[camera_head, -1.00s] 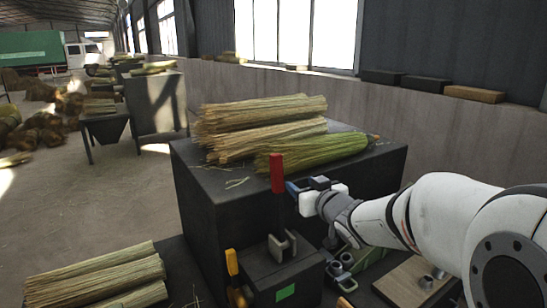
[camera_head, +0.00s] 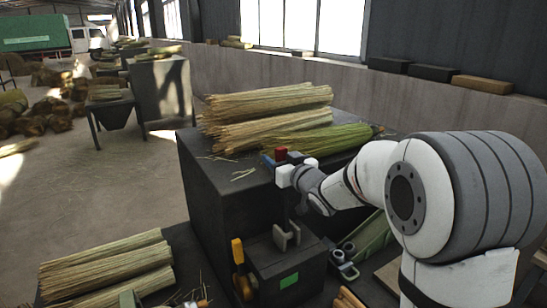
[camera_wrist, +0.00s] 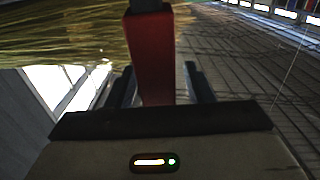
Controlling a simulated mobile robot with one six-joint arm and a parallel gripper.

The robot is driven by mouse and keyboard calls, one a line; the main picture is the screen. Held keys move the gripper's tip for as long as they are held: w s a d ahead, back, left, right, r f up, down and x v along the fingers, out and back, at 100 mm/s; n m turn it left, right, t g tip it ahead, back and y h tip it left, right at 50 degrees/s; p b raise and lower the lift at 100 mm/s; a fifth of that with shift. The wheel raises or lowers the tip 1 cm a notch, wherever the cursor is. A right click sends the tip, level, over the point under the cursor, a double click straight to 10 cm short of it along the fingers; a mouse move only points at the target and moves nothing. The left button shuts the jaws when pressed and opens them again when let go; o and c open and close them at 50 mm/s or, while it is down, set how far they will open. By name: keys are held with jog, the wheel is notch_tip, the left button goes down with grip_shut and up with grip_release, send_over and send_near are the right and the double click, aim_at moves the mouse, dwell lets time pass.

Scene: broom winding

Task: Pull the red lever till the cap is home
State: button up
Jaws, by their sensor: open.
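The red lever (camera_head: 281,154) stands upright at the front of the dark machine block, above a small fixture box (camera_head: 290,268) with a green patch. In the head view only its red top shows above my gripper (camera_head: 274,162). In the wrist view the red lever (camera_wrist: 152,58) stands between the two dark fingers of my gripper (camera_wrist: 160,88). The jaws are open around it, with a gap visible on each side. I cannot make out the cap for sure; the lower lever is partly hidden by my gripper.
Straw bundles (camera_head: 265,115) and a greener bundle (camera_head: 315,142) lie on the dark block (camera_head: 210,178) behind the lever. A yellow-handled part (camera_head: 238,252) stands left of the fixture. More straw (camera_head: 108,268) lies at the lower left. A green part (camera_head: 370,235) lies at right.

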grip_shut()
dwell(0.5)
